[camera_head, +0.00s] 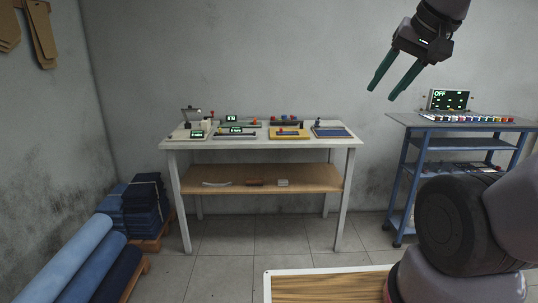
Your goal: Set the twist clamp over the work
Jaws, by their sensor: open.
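My gripper (380,94) is open and empty. Its two green fingers point down and left, high in front of the back wall. A white bench (170,145) stands at the back, and several small devices sit on its top. At its right end is a dark blue pad (331,132) on a pale base, with a small dark upright (318,123) behind it. At its left end is a device with a grey raised arm (191,110). The devices are too small for me to tell which is the twist clamp or whether any work lies under it.
A yellow fixture (289,137) sits on the bench. A blue cart (406,165) at right carries a panel reading OFF (449,99). Fabric rolls (72,258) and folded denim (145,203) lie at left. Tiled floor is open before the bench.

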